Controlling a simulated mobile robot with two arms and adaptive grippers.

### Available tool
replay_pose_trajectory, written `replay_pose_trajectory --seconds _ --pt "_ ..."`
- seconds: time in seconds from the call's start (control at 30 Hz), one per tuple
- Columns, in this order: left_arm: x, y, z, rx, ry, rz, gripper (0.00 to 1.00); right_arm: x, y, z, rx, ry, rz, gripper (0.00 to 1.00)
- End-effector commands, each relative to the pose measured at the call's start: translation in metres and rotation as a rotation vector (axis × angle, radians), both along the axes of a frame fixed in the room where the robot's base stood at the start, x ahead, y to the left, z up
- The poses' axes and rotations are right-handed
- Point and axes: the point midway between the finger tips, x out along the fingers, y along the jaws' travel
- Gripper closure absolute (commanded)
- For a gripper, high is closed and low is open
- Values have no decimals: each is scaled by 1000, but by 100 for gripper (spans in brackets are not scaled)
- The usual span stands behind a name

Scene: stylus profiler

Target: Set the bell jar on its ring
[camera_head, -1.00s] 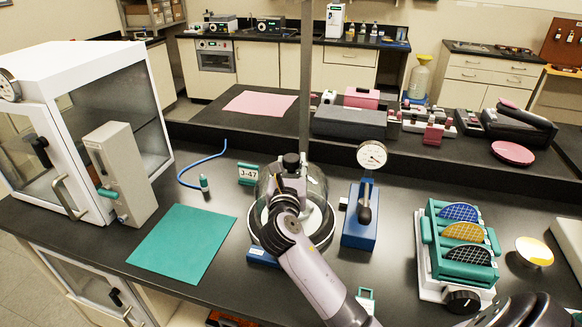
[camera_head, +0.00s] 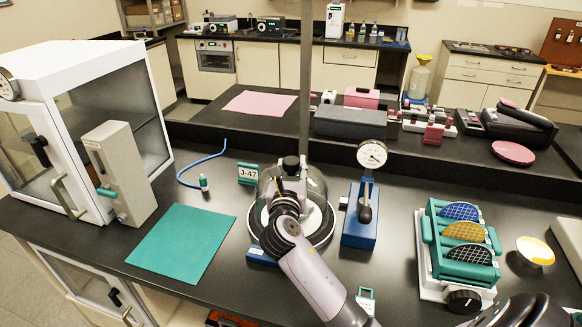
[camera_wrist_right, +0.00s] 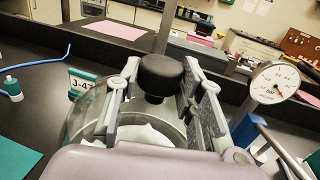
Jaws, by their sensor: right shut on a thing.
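The bell jar (camera_head: 318,190) is a clear glass dome with a black knob on top, in the middle of the bench. It stands upright over its dark-rimmed round ring (camera_head: 327,234) on a blue base. My right gripper (camera_head: 290,173) is at the top of the jar, shut on its knob. In the right wrist view the black knob (camera_wrist_right: 165,76) sits between the two fingers, and the glass (camera_wrist_right: 82,122) shows below left. My arm hides part of the dome and ring, so I cannot tell whether the glass rim touches the ring. My left gripper is not in view.
A blue-based dial gauge (camera_head: 361,215) stands close right of the jar. A J-47 sign (camera_head: 248,174) is behind left. A teal mat (camera_head: 184,242) lies left, a wafer rack (camera_head: 460,250) stands right. A thin vertical post (camera_head: 306,90) rises behind the jar.

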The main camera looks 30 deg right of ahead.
Motion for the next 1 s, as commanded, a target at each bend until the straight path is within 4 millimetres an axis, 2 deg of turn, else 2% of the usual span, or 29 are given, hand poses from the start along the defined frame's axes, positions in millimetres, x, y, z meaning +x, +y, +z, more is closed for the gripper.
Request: replay_pose_trajectory --seconds 0.03,0.07,0.4,0.77,0.87,1.0 --pt "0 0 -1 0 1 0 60 0 0 0 -2 -3 1 100" --pt "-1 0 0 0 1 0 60 0 0 1 -2 -3 0 64" --pt "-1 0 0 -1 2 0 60 0 0 0 -1 -1 1 42" --pt "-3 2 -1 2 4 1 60 -3 3 -3 2 2 1 42" --pt "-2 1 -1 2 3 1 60 -13 11 -3 2 2 2 42" --pt "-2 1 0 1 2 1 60 -35 28 -3 3 3 3 42"
